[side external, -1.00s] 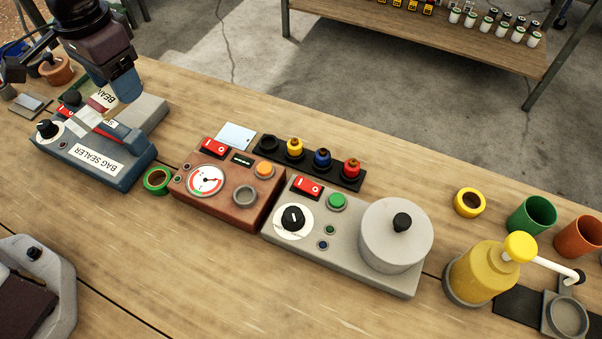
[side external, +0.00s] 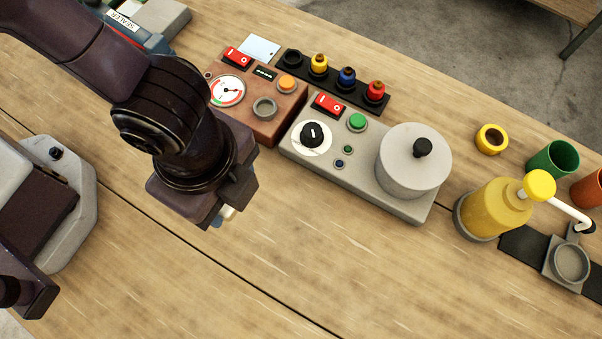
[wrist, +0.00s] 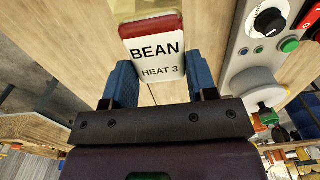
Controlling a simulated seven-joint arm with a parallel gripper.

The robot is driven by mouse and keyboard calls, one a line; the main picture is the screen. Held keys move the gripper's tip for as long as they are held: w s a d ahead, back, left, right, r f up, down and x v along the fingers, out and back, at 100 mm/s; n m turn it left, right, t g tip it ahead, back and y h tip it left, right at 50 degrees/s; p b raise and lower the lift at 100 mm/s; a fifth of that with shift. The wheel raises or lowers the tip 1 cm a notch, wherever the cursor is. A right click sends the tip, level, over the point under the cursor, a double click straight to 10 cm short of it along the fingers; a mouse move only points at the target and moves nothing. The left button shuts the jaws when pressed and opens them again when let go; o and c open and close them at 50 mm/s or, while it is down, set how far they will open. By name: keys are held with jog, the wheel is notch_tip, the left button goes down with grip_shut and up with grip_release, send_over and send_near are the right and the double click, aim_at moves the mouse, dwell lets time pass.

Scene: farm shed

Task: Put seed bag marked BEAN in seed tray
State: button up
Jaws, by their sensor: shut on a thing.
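The seed bag marked BEAN (wrist: 155,48) fills the space between my gripper's blue fingers in the wrist view. It is a white bag with a red top edge and also reads HEAT 3. My gripper (wrist: 153,80) is shut on it. In the side external view my gripper (side external: 228,212) is over the bare front of the bench, left of the grey round-lidded device. There my wrist hides most of the bag. I cannot make out the seed tray in either current view.
The bag sealer (side external: 125,22) is at the upper left, partly cut off. A red-brown gauge box (side external: 272,128) and a grey device (side external: 405,205) stand behind my gripper. A yellow pump bottle (side external: 492,207) is at right. The front bench is clear.

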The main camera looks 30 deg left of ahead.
jog(key=w+d+f, duration=0.3)
jog(key=d, duration=0.3)
send_over(315, 223)
notch_tip(315, 223, down, 5)
jog(key=shift+s+a+f, duration=0.1)
jog(key=shift+d+f, duration=0.2)
jog(key=shift+f, duration=1.55)
jog(key=shift+f, duration=0.15)
jog(key=o, duration=0.7)
notch_tip(315, 223, up, 12)
jog(key=shift+r, duration=0.2)
